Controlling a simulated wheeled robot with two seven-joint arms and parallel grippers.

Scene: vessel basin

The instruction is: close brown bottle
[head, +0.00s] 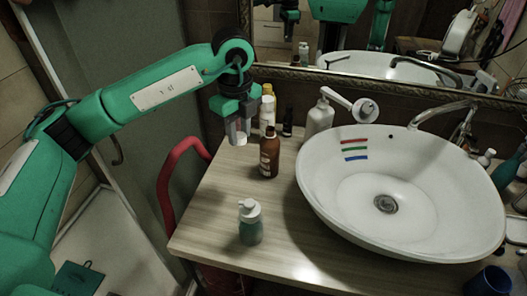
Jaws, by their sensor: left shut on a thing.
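The brown bottle (269,158) stands upright on the wooden counter, left of the basin. Its narrow brown neck shows with no cap on it. My left gripper (238,136) hangs above the counter's back left part, to the left of the bottle's neck and apart from it in the picture. It points down and is shut on a small white thing (240,141) that looks like a cap; the fingers hide most of it. My right gripper is not in view.
A white basin (330,205) fills the counter's right side. A yellow-capped white bottle (267,112), a small dark bottle (287,122) and a grey-white bottle (318,119) stand behind. A red curved rail (165,190) runs along the left.

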